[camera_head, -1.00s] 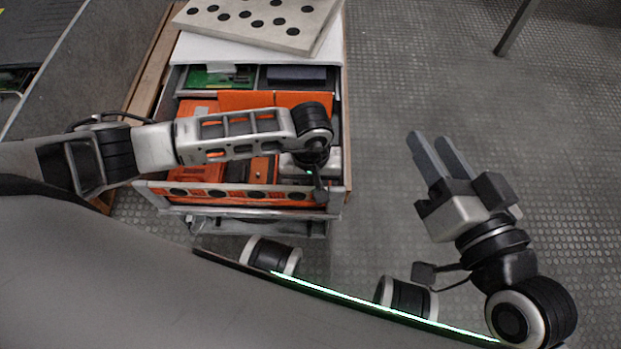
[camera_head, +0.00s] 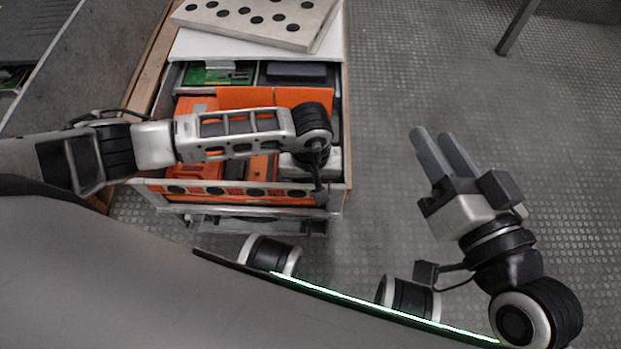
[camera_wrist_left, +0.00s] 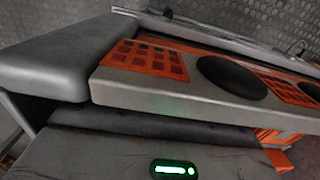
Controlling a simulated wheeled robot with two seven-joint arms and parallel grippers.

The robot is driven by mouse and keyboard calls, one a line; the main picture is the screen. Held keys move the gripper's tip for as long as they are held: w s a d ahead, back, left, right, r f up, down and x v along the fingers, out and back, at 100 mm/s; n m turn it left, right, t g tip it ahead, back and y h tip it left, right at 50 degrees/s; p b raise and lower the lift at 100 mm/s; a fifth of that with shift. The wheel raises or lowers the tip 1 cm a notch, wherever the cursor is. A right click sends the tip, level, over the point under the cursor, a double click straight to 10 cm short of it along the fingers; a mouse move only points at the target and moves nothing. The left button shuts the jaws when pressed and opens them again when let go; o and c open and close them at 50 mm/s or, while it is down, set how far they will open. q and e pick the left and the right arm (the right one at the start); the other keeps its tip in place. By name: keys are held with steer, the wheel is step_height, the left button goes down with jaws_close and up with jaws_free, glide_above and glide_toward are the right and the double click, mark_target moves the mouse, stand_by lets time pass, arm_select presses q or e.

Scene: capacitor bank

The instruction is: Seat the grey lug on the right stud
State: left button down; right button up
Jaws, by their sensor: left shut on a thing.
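The orange and grey capacitor bank (camera_head: 335,212) has an open top and a light front rail with dark round spots. My left arm reaches over it, and the wrist hides most of my left gripper (camera_head: 318,186) near the right front corner. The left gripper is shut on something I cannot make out. I cannot make out the grey lug or the right stud. In the left wrist view the rail (camera_wrist_left: 150,98) is close, with large black ovals and orange panels.
A light plate (camera_head: 228,28) with black holes lies on a white surface (camera_head: 205,48) behind the open part. A green board (camera_head: 205,76) sits in a rear compartment. The floor (camera_head: 400,80) right of the bank is clear except for a post (camera_head: 515,30) at the back.

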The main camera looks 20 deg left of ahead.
arm_select(q)
steer(key=shift+f, duration=0.15)
arm_select(e)
steer(key=shift+f, duration=0.1)
stand_by(0.4)
arm_select(q)
steer(key=c, duration=1.4)
jaws_free()
